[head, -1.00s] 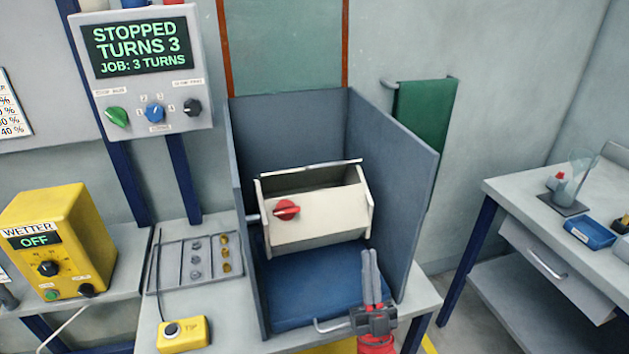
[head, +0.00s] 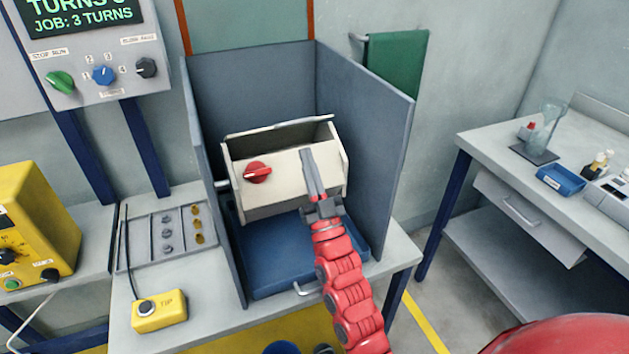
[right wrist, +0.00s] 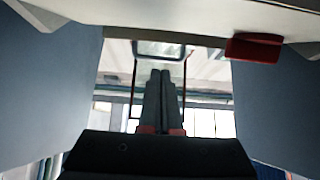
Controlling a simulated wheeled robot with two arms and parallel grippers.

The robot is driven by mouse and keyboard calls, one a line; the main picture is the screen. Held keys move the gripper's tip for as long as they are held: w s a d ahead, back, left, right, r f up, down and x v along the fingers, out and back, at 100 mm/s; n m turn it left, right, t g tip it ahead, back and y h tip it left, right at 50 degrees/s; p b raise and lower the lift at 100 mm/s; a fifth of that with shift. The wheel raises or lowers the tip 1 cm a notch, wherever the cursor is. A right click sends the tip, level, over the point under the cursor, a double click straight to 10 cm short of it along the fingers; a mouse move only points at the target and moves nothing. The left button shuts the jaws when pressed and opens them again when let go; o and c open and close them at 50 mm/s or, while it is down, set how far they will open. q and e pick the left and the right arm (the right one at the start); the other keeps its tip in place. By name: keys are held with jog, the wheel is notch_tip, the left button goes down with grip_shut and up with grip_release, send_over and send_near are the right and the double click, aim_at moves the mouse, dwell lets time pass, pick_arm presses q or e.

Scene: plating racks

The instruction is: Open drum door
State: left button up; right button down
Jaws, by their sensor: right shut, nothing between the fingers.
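The drum (head: 285,178) is a cream box with a red knob (head: 257,172) on the left of its front panel. It hangs inside a grey-blue open-fronted enclosure (head: 376,140). A thin rim runs along the drum's top back edge, with a darker recess below it. My right gripper (head: 306,153) is shut and empty, its fingers pointing up in front of the right part of the drum's front. I cannot tell whether they touch it. In the right wrist view the shut fingers (right wrist: 164,74) point away between the enclosure walls, and the red knob (right wrist: 254,48) is at upper right. My left gripper is not in view.
A blue tray (head: 265,283) with a metal handle lies below the drum. A yellow TIP box (head: 159,312) and a rack of small parts (head: 135,245) stand left. The control panel (head: 105,66) hangs at upper left. A side table (head: 500,142) is at right.

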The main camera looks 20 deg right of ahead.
aim_at(297, 123)
jog(key=x, duration=0.4)
jog(key=shift+w+r+p, duration=0.1)
jog(key=shift+r+p, duration=0.2)
jog(key=shift+p, duration=0.05)
jog(key=shift+w+r, duration=0.25)
jog(key=shift+w, duration=0.15)
jog(key=shift+r, duration=0.1)
